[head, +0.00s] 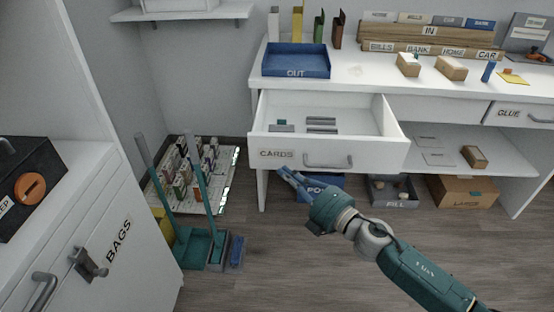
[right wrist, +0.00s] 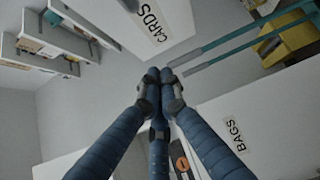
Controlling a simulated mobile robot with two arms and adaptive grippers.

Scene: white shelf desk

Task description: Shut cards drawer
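The cards drawer (head: 275,153) is pulled out from the white desk. Its white front carries a CARDS label and a grey bar handle (head: 328,161), and several flat grey pieces lie inside. The drawer front with its label also shows at the top of the right wrist view (right wrist: 172,22). My right gripper (head: 282,171) is just below the drawer front's lower edge, left of the handle. Its blue fingers come together at the tips in the right wrist view (right wrist: 160,75), with nothing seen between them. I cannot tell whether they touch the drawer. My left gripper is out of view.
A blue OUT tray (head: 296,72) stands on the desktop above the drawer. The glue drawer (head: 520,114) at the right looks shut. Bins and a box stand under the desk. A teal broom and dustpan (head: 192,247) and the BAGS cabinet (head: 110,250) are at the left.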

